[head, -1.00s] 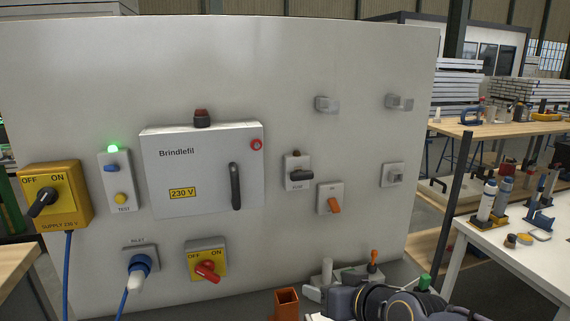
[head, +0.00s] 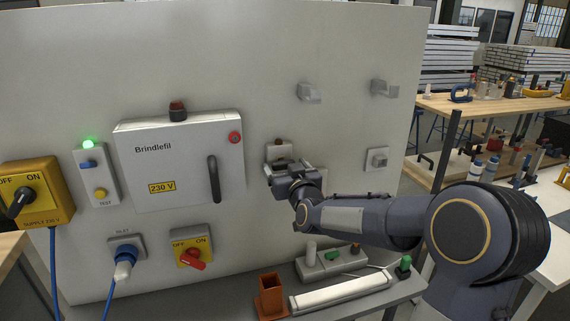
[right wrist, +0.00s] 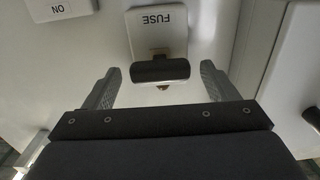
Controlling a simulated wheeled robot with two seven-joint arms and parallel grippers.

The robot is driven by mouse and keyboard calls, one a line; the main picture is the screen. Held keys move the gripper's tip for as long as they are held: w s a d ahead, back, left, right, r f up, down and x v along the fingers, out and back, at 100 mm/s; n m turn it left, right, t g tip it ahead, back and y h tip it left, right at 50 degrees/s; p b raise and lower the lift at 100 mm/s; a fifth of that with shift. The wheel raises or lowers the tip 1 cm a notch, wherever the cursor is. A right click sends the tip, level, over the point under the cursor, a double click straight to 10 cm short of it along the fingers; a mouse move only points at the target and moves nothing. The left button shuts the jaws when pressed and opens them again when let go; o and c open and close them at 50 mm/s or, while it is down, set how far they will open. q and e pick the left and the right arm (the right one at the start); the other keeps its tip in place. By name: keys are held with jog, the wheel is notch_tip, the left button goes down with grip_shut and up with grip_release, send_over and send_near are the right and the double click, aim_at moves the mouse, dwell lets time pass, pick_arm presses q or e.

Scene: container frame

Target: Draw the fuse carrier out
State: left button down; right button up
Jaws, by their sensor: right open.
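The fuse carrier (right wrist: 160,71) is a dark bar-shaped handle on a light plate marked FUSE (right wrist: 157,33), which reads upside down in the right wrist view. It sits in the fuse unit (head: 280,147) on the upright panel. My right gripper (head: 274,172) is in front of that unit in the head view and hides most of it, including the carrier. In the right wrist view my open right gripper (right wrist: 160,76) has one finger on each side of the handle, with a gap at both ends. My left gripper is not in view.
A grey Brindlefil box (head: 180,165) with a dark handle is left of the fuse unit. A yellow OFF/ON supply switch (head: 38,195) and a red-handled switch (head: 192,252) are on the panel. An orange open holder (head: 271,294) stands on the shelf below.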

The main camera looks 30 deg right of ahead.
jog(key=shift+w, duration=0.25)
jog(key=c, duration=1.4)
jog(key=shift+b+v, duration=0.75)
jog(key=shift+v, duration=0.45)
jog(key=shift+s, duration=0.3)
jog(key=shift+w+f, duration=0.1)
